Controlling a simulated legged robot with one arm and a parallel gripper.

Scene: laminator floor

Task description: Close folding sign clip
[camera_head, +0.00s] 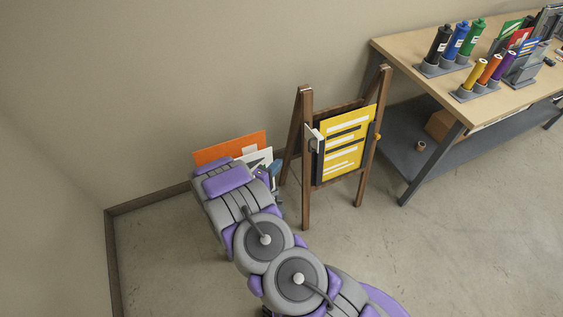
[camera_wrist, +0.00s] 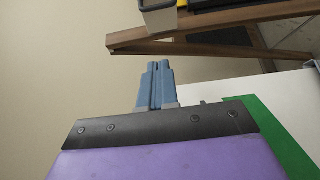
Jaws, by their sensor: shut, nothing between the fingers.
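The folding sign (camera_head: 306,170) is a brown wooden A-frame standing upright on the floor, with a yellow board (camera_head: 346,142) on its front. At the board's left edge a pale grey clip plate (camera_head: 313,138) stands out to the left, swung away from the board. A dark clip (camera_head: 371,137) lies along the right edge. In the wrist view a pale grey block (camera_wrist: 158,16), apparently the left clip, shows beyond a wooden bar of the sign (camera_wrist: 190,45). My gripper (camera_wrist: 157,66) has its blue fingers together, empty, apart from the wood. In the head view my arm partly hides it.
Orange (camera_head: 230,148) and white boards lean on the wall behind my arm; green (camera_wrist: 270,140) and white boards show in the wrist view. A workbench (camera_head: 405,58) with bottles stands at the right. The floor before the sign is clear.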

